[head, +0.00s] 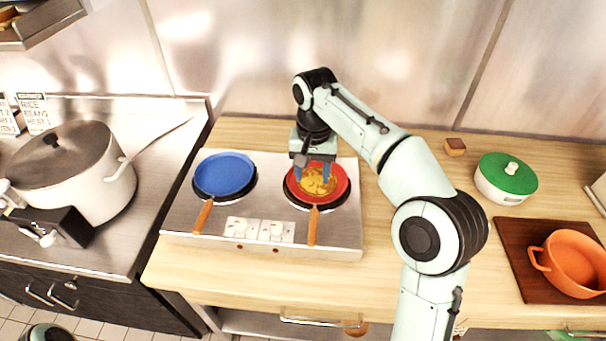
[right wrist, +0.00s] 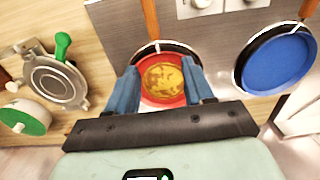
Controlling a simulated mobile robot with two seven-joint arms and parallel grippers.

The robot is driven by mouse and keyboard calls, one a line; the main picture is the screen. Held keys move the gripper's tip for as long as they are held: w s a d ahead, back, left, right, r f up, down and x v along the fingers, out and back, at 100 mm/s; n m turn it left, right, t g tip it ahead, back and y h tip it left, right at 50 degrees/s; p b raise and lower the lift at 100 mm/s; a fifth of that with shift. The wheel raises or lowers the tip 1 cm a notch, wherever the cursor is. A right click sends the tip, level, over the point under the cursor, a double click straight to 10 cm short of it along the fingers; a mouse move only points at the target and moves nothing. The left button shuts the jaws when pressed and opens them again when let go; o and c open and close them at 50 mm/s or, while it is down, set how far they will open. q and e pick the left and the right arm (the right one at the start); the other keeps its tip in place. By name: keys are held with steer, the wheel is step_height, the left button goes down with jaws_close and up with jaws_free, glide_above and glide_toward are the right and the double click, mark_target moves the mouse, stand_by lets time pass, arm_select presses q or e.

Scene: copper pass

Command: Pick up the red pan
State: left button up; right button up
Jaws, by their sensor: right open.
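The red pan (head: 342,187) sits on the right burner of the two-burner cooktop (head: 180,222), with a yellow-brown food (head: 318,181) in it. Its orange handle (head: 312,228) points toward the front. My right gripper (head: 314,174) is open over the pan, fingers pointing down, and partly hides its back. In the right wrist view the blue fingers (right wrist: 163,80) stand apart on both sides of the red pan (right wrist: 160,101). I cannot tell whether they touch it. My left gripper is not in view.
A blue pan (head: 224,174) is on the left burner. A large lidded pot (head: 100,190) stands at the left. A green-lidded pot (head: 507,178), a small wooden block (head: 455,147) and an orange pot (head: 575,262) on a dark board (head: 514,244) are at the right.

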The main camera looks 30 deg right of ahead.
steer(key=b, duration=0.2)
glide_above(315, 209)
steer(key=f, duration=0.7)
steer(key=shift+s+a+f, duration=0.15)
steer(key=shift+s+a, duration=0.05)
steer(key=shift+a, duration=0.15)
steer(key=shift+w+f, duration=0.2)
steer(key=shift+f, duration=0.3)
steer(key=f, duration=0.4)
steer(key=shift+s+d+f+b, duration=0.15)
steer(key=shift+d+f+b, duration=0.05)
steer(key=shift+f+b, duration=0.15)
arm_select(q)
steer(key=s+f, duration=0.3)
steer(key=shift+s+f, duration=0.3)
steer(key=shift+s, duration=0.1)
arm_select(e)
steer(key=shift+r, duration=0.1)
jaws_close()
